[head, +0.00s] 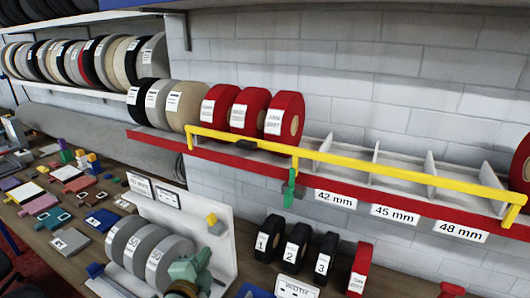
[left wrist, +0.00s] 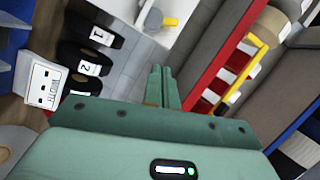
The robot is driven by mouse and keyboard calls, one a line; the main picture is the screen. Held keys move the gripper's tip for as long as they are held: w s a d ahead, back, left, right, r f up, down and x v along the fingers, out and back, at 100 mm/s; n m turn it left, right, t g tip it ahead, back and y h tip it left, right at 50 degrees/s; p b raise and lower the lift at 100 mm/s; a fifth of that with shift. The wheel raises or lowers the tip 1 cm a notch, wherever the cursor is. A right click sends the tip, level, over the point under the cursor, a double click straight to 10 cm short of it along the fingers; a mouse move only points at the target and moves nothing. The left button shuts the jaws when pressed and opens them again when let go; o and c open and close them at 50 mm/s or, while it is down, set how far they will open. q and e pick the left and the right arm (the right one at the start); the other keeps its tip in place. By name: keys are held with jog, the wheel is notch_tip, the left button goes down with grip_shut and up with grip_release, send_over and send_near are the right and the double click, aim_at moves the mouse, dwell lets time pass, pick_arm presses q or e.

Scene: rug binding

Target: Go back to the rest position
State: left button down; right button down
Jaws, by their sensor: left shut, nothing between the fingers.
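My left gripper (head: 203,257) is the teal one low in the head view, in front of the white stand (head: 222,232) with grey rolls. It also shows in the left wrist view (left wrist: 160,70), its two fingers together with nothing between them. It is apart from the yellow-knobbed piece (left wrist: 169,22) on the stand. My right gripper is not in view.
A red shelf (head: 240,160) with a yellow rail (head: 350,170) carries red rolls (head: 284,114) and empty 42, 45 and 48 mm bays. Numbered black rolls (head: 296,247) stand right of the stand. Coloured pieces (head: 42,204) cover the bench at left.

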pick_arm(q)
jog(key=s+a+f+n+g+y, duration=0.1)
jog(key=s+a+n+g+y, duration=0.2)
jog(key=s, duration=0.6)
jog(key=s+a+f+n+g+y, duration=0.1)
jog(key=s+a+f+n+g, duration=0.2)
jog(key=s, duration=0.5)
jog(key=s+a+n+g+y, duration=0.25)
jog(key=s+a, duration=0.25)
jog(key=s, duration=0.4)
jog(key=s+d+f+g+h+b, duration=0.2)
jog(key=f+b, duration=0.3)
jog(key=f, duration=1.3)
jog(key=s+d+f+g+h+b, duration=0.1)
jog(key=d+f+g+h+b, duration=0.2)
jog(key=f, duration=1.4)
jog(key=s+f+n+g+b, duration=0.1)
jog(key=s+f+b, duration=0.3)
jog(key=s+f, duration=0.6)
jog(key=s+f+n+g+b, duration=0.1)
jog(key=s+f+b, duration=0.4)
jog(key=s+f, duration=0.5)
notch_tip(320, 180, down, 5)
jog(key=shift+s+a+f+n, duration=0.2)
jog(key=shift+s+n, duration=0.1)
jog(key=shift+n, duration=0.35)
